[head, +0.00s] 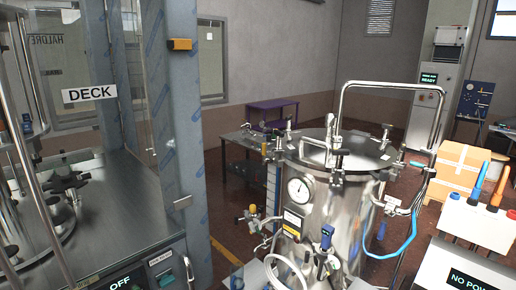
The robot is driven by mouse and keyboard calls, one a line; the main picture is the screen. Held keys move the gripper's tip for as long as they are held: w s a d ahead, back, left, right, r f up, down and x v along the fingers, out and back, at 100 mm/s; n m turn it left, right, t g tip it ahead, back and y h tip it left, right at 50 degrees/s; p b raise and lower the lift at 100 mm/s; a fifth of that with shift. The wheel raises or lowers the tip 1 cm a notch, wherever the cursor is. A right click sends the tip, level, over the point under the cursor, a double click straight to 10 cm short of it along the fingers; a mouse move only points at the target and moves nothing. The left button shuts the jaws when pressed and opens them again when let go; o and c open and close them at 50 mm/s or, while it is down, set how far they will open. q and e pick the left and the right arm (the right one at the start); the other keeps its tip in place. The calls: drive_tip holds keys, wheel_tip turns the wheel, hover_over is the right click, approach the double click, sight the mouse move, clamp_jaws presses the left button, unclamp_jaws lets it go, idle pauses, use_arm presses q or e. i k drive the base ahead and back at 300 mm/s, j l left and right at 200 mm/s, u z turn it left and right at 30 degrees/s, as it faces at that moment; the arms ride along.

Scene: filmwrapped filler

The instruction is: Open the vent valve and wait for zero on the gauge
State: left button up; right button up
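A steel pressure vessel (345,222) stands right of centre with its lid (315,148) on. A round white-faced gauge (299,189) is on its front; the needle reading is too small to tell. Several fittings could be the vent valve: lever fittings on the lid (338,152), a green-tipped fitting (416,164) at the right, a yellow and red fitting (252,213) at the left, and a blue-handled one (326,237) low on the front. I cannot tell which is the vent valve or whether it is open. Neither of my grippers shows.
A blue hose (402,246) hangs at the vessel's right. A cardboard box (458,170) and a white block with coloured handles (478,222) stand right. Floor shows behind the vessel.

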sight(263, 144)
drive_tip(key=z, duration=0.25)
drive_tip(key=i+z, duration=0.35)
drive_tip(key=i+j+z, duration=0.15)
drive_tip(key=z, duration=0.25)
drive_tip(key=i+j+z, duration=0.2)
drive_tip(key=z, duration=0.15)
